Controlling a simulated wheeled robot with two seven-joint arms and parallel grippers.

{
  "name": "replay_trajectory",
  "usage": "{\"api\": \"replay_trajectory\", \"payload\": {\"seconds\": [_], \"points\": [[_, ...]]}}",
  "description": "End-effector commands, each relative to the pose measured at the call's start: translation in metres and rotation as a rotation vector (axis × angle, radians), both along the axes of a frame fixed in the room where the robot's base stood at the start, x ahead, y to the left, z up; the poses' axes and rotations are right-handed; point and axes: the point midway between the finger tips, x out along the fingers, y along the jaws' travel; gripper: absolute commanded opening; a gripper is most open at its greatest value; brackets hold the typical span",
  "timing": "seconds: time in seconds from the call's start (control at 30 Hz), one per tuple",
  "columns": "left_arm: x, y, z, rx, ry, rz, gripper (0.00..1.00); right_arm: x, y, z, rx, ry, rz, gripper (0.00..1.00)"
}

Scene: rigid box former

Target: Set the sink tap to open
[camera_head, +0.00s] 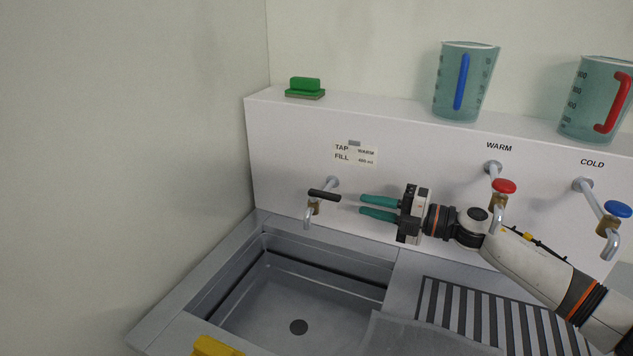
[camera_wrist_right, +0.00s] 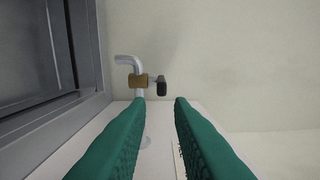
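The sink tap (camera_head: 313,209) comes out of the white back panel above the left of the sink. It has a brass body, a bent silver spout and a black lever handle (camera_head: 323,195), which lies roughly sideways. In the right wrist view the tap (camera_wrist_right: 138,80) and its black handle (camera_wrist_right: 161,87) show just beyond the fingertips. My right gripper (camera_head: 360,203) points left toward the tap from its right side. Its green fingers are apart with nothing between them, and a gap separates them from the handle.
The metal sink (camera_head: 260,300) lies below the tap. Right of it are a red-handled WARM tap (camera_head: 503,186) and a blue-handled COLD tap (camera_head: 618,209). Two jugs, blue-handled (camera_head: 476,85) and red-handled (camera_head: 588,100), and a green block (camera_head: 305,86) stand on the ledge.

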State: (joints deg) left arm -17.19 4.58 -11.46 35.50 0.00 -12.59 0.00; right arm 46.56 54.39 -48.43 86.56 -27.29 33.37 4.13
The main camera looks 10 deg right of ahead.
Motion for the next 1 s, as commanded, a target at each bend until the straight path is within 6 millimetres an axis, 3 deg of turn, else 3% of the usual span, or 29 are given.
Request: {"api": "replay_trajectory", "payload": {"seconds": [0.6, 1.0], "points": [[0.000, 0.000, 0.021, 0.000, 0.000, 0.000, 0.36, 0.058, 0.087, 0.002, 0.002, -0.002, 0.002, 0.20], [0.001, 0.000, 0.022, 0.000, 0.000, 0.000, 0.36, 0.065, 0.098, 0.000, 0.001, -0.001, 0.000, 0.20]]}}
